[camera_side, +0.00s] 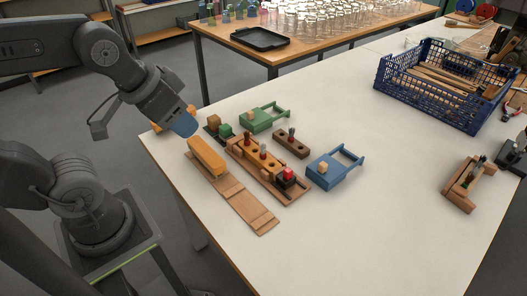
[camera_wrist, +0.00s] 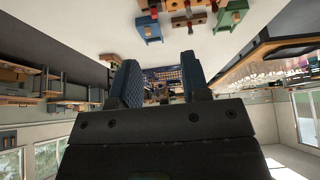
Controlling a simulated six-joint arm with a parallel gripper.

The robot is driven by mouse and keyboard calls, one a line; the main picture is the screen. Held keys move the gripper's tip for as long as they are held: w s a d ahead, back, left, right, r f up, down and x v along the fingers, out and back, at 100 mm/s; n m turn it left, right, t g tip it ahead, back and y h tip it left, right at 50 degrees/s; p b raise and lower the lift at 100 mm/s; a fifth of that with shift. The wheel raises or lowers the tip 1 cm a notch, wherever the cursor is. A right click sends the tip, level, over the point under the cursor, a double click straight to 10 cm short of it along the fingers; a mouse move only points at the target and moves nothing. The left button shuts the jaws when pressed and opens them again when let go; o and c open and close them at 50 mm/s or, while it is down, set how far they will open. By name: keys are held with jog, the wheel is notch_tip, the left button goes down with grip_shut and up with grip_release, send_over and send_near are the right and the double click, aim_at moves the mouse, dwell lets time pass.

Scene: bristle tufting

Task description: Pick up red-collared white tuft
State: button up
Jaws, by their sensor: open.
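My gripper (camera_side: 185,125) hangs over the table's left corner in the side view, left of the tufting fixture. In the wrist view its two blue fingers stand wide apart with nothing between them (camera_wrist: 162,82). A small pale upright piece with reddish color (camera_side: 263,150) stands on the wooden fixture (camera_side: 243,158); it may be the red-collared white tuft, but it is too small to be sure. A dark brown holed block (camera_side: 291,146) beside the fixture bears a dark tuft. My gripper is well apart from all of these.
An orange-yellow block (camera_side: 207,156) lies on the wooden strip near my gripper. A green handled block (camera_side: 257,120) and a blue one (camera_side: 328,174) flank the brown block. A red piece (camera_side: 288,173) sits at the fixture's front. A blue crate (camera_side: 432,92) stands far right. The front table is clear.

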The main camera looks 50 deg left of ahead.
jog(key=shift+o, duration=0.2)
jog(key=n+g+y, duration=0.4)
jog(key=n, duration=0.9)
send_over(264, 146)
jog(key=s+d, duration=0.2)
jog(key=d, duration=0.3)
notch_tip(264, 146, down, 14)
jog(key=shift+n, duration=0.3)
jog(key=x, duration=1.3)
jog(key=shift+w+a+f, duration=0.1)
jog(key=shift+a+f, duration=0.1)
jog(key=shift+a, duration=0.35)
grip_shut()
